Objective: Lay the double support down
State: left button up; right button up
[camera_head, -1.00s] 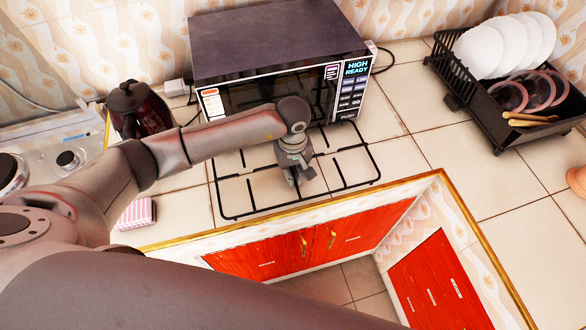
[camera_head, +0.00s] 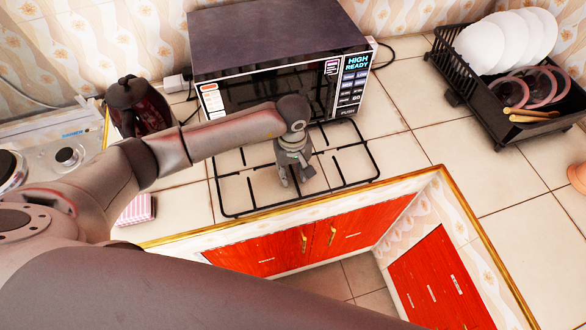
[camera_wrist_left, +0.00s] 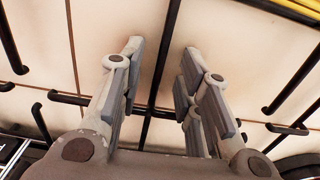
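The double support is a black wire grate (camera_head: 367,150) lying flat on the tiled counter in front of the microwave. In the head view my left gripper (camera_head: 296,181) points down over its middle. In the left wrist view the two fingers (camera_wrist_left: 163,55) are spread apart, with a central black bar (camera_wrist_left: 160,85) of the grate running between them. There is a visible gap on both sides of that bar. The part of the grate under the gripper is hidden in the head view. My right gripper is not in view.
The microwave (camera_head: 275,42) stands right behind the grate. A dark kettle (camera_head: 138,106) and a pink striped box (camera_head: 136,210) are on the left. A black dish rack (camera_head: 500,122) with plates is at the right. Tiles between grate and rack are clear.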

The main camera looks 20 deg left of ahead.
pick_arm(q)
notch_tip(320, 180, up, 12)
dwell(0.4)
dwell(0.5)
